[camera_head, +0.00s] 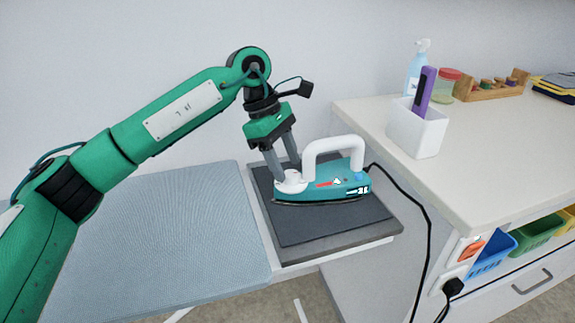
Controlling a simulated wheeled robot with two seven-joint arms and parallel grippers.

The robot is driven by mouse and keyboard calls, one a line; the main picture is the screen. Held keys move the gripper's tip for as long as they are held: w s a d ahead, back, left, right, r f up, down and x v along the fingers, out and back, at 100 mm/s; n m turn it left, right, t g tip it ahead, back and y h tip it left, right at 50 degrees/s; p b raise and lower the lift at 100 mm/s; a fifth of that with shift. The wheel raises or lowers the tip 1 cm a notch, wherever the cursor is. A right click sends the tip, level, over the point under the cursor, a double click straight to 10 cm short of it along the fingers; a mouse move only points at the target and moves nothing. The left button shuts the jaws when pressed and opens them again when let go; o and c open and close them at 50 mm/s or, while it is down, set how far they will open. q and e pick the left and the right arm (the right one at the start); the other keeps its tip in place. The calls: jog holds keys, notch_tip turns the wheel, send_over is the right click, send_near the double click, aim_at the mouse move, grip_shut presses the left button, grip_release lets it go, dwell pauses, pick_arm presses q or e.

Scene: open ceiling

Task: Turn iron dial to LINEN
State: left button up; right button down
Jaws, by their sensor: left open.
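A teal iron (325,189) with a white handle (309,160) sits on a dark grey pad (310,226), its nose to the left. Its round white dial (291,184) is near the nose; its markings are too small to read. My left gripper (287,173) is open and points down at the dial, with its two grey fingertips at the dial's edges. I cannot tell whether the fingers touch it. My right gripper is not in the picture.
A light blue ironing board (160,245) lies to the left.

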pick_arm(q)
jog(key=p+v, duration=0.1)
jog(key=v, duration=1.1)
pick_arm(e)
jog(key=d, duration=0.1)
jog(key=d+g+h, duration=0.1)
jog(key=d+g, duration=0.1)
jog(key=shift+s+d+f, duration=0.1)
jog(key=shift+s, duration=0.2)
pick_arm(q)
jog(key=shift+r+p, duration=0.15)
jog(key=shift+p, duration=0.35)
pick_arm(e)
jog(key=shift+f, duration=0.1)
